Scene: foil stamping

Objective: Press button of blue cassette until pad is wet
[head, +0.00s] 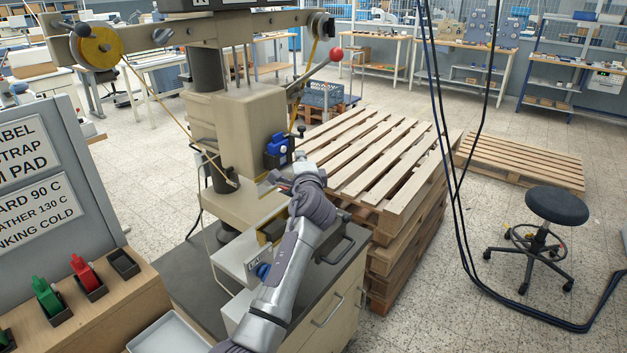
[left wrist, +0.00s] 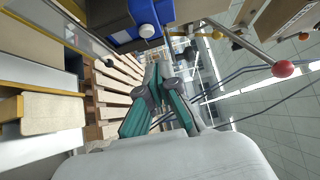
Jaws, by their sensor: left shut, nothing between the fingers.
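The blue cassette (head: 277,150) sits on the side of the beige stamping press (head: 225,120). In the left wrist view the blue cassette (left wrist: 145,12) is at the top, with a round white button (left wrist: 146,30) on it. My left gripper (head: 301,158) is just to the right of the cassette in the head view, shut and empty. In the left wrist view its closed fingertips (left wrist: 162,68) are below and slightly right of the button, apart from it in the picture. I cannot make out the pad or whether it is wet. My right gripper is out of view.
A lever with a red knob (head: 336,54) reaches over the right of the press. A stack of wooden pallets (head: 390,165) stands close on the right. Red (head: 84,271) and green (head: 46,295) holders stand at left. Dark cables hang at right, near a stool (head: 556,206).

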